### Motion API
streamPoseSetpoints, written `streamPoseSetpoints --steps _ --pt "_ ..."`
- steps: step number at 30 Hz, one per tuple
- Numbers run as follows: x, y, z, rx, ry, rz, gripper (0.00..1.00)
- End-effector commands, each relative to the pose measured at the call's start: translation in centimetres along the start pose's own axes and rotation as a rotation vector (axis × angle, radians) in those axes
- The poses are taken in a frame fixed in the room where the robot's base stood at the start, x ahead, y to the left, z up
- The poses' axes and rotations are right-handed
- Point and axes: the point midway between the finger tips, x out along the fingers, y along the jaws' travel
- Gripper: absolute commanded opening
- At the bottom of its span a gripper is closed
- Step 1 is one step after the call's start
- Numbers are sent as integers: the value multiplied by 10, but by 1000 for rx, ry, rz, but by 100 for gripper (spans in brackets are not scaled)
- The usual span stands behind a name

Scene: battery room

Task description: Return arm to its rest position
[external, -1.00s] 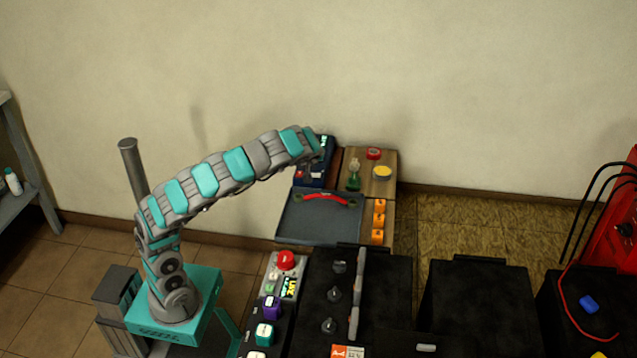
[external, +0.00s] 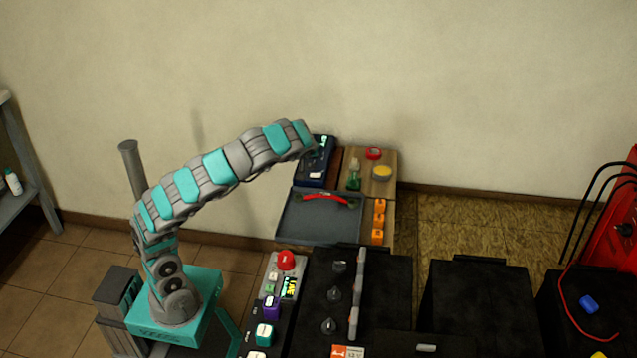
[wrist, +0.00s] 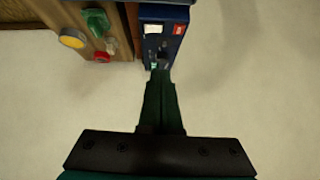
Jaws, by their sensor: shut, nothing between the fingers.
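My arm (external: 215,170) rises from its teal base (external: 175,305) and reaches right, its end at the dark blue device (external: 312,165) on the wooden bench. In the wrist view my gripper (wrist: 160,72) shows as two dark fingers pressed together with nothing between them. Their tips overlap the near end of the blue device (wrist: 163,30) in the picture; whether they touch it I cannot tell. In the external view the fingers are hidden or too small to make out.
A grey tray (external: 300,222) with a red handle, a green item (external: 354,173), a yellow round item (external: 382,172) and orange blocks (external: 378,237) lie nearby. A control panel with a red button (external: 286,259) and black boxes (external: 480,300) stand in front. The wall is behind.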

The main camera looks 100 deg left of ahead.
Motion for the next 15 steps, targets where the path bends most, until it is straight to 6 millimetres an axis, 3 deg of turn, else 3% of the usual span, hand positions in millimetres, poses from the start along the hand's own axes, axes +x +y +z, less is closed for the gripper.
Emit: streamPoseSetpoints --steps 5,8,11,15 --pt "-3 -6 11 33 -26 10 0" --pt "-4 -20 33 101 -83 27 0" --pt "-8 -38 69 213 -163 64 0" --pt "-9 -65 134 417 -290 138 0"
